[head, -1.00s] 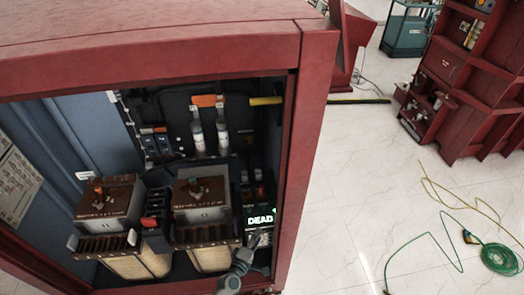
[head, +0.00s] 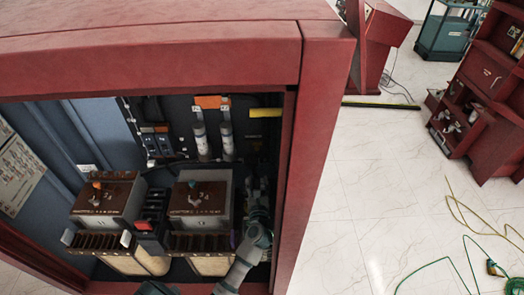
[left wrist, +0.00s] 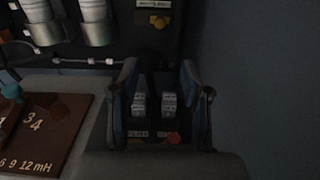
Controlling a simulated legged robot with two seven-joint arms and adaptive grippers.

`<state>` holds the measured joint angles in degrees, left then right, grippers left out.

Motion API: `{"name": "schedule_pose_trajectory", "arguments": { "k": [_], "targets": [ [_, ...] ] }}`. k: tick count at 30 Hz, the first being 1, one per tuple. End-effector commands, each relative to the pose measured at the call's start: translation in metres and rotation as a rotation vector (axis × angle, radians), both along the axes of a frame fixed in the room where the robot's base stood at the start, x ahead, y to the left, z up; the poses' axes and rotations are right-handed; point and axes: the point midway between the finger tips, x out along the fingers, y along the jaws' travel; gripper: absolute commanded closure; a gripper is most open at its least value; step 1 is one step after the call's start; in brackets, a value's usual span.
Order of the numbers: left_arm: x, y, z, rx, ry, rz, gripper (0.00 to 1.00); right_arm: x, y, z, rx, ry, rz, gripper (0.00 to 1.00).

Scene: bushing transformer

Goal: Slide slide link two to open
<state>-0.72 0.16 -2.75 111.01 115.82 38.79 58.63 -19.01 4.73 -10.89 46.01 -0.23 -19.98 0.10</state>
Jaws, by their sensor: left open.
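My left gripper (head: 257,188) reaches inside the red cabinet at its right side, in front of dark equipment that it largely hides in the head view. In the left wrist view the gripper (left wrist: 162,100) is open, one finger on each side of two small pale ribbed blocks (left wrist: 168,104). These may be slide links; I cannot tell which is slide link two. Nothing is held, and contact with the blocks cannot be made out. My right gripper is not in view.
Two brown-topped units (head: 200,197) (head: 104,195) stand left of my arm. Two grey cylinders (head: 201,141) (head: 227,139) and a yellow bar (head: 265,113) are behind. The red cabinet frame (head: 312,150) borders the opening at right. A blue wall (left wrist: 255,80) is close to the gripper.

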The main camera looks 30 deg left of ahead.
Motion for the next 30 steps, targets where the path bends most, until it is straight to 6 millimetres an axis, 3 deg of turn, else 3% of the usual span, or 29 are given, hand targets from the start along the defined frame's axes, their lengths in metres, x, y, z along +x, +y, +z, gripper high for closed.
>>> {"name": "schedule_pose_trajectory", "arguments": {
  "k": [12,18,24,30],
  "targets": [
    [0.086,0.051,0.0,0.006,0.001,0.0,0.53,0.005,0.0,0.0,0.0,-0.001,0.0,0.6],
    [0.117,0.071,0.0,0.007,0.002,0.0,0.53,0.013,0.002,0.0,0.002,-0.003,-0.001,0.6],
    [0.132,0.08,-0.001,0.006,0.002,-0.001,0.53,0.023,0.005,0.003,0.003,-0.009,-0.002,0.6],
    [0.134,0.081,0.0,0.006,0.002,-0.001,0.53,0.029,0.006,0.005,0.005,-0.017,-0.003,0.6]
  ]
}}
